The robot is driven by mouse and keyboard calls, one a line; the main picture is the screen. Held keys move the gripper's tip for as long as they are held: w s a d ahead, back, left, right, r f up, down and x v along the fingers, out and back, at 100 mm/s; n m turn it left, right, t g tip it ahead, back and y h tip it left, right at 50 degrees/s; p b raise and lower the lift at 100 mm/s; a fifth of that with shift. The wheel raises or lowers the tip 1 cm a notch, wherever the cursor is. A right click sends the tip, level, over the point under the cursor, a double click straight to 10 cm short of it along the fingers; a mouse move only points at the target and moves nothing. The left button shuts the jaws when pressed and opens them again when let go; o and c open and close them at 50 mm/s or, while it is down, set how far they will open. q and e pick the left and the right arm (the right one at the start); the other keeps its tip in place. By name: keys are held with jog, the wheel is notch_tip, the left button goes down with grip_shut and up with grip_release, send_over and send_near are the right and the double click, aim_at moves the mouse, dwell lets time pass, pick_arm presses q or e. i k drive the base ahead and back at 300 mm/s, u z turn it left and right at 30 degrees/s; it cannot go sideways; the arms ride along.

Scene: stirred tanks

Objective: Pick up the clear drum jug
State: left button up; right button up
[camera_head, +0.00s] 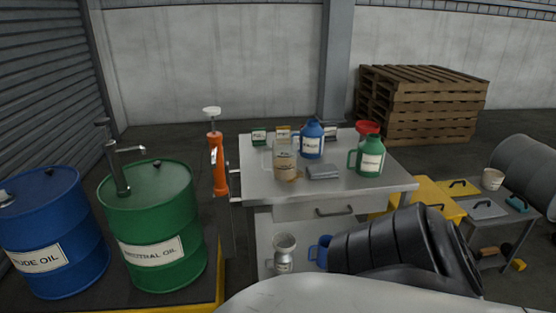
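A see-through jug with a pale label (284,160) stands upright on the grey worktable (258,184), near its left front. Its handle outline shows faintly on its left side, and its body looks tan. Neither of my grippers is in view. A dark part of my arm crosses the lower right and hides part of the table's lower shelf.
A grey folded cloth or pad (323,172) lies right of the see-through jug. A green drum (153,225) and a blue drum (52,232) stand at left, with an orange hand pump (217,163) beside the table. A low side table (490,232) is at right.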

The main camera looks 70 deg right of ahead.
aim_at(284, 148)
jog(key=z, duration=0.75)
jog(key=i, duration=0.75)
jog(key=z, duration=0.85)
